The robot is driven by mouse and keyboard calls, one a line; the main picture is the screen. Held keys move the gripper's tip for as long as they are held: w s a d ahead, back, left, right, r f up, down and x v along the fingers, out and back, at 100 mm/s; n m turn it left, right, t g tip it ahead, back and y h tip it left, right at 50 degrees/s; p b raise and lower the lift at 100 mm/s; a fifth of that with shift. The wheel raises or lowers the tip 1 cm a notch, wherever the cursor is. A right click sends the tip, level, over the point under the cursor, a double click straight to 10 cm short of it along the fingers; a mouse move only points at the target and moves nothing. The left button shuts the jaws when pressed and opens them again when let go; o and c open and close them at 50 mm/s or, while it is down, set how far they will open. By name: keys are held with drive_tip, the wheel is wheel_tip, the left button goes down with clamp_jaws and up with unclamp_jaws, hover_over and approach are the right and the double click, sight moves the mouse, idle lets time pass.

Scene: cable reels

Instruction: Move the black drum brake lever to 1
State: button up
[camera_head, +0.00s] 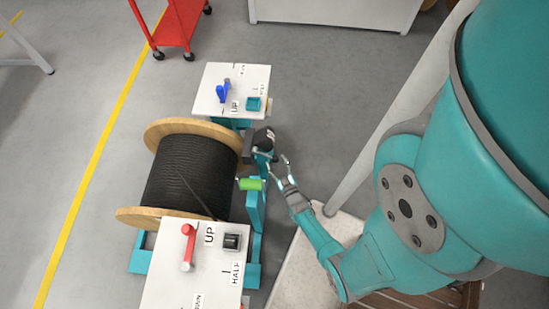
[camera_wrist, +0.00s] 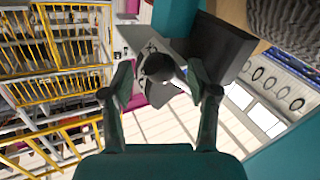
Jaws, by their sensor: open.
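The black drum brake lever shows in the wrist view as a dark round knob (camera_wrist: 160,68) in front of a grey plate (camera_wrist: 152,48) with dark markings too blurred to read. My gripper (camera_wrist: 160,82) is open, with one finger on each side of the knob; I cannot tell whether either touches it. In the head view my gripper (camera_head: 278,170) is beside the reel stand, just below a dark box (camera_head: 262,138) with a small light label. The lever's setting cannot be read.
A wooden cable reel (camera_head: 192,172) with black cable sits left of my gripper. A green handle (camera_head: 250,184) is close by. A white panel with a blue lever (camera_head: 222,91) is behind, and one with a red lever (camera_head: 188,246) in front.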

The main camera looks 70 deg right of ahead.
drive_tip(key=shift+x, duration=1.15)
clamp_jaws()
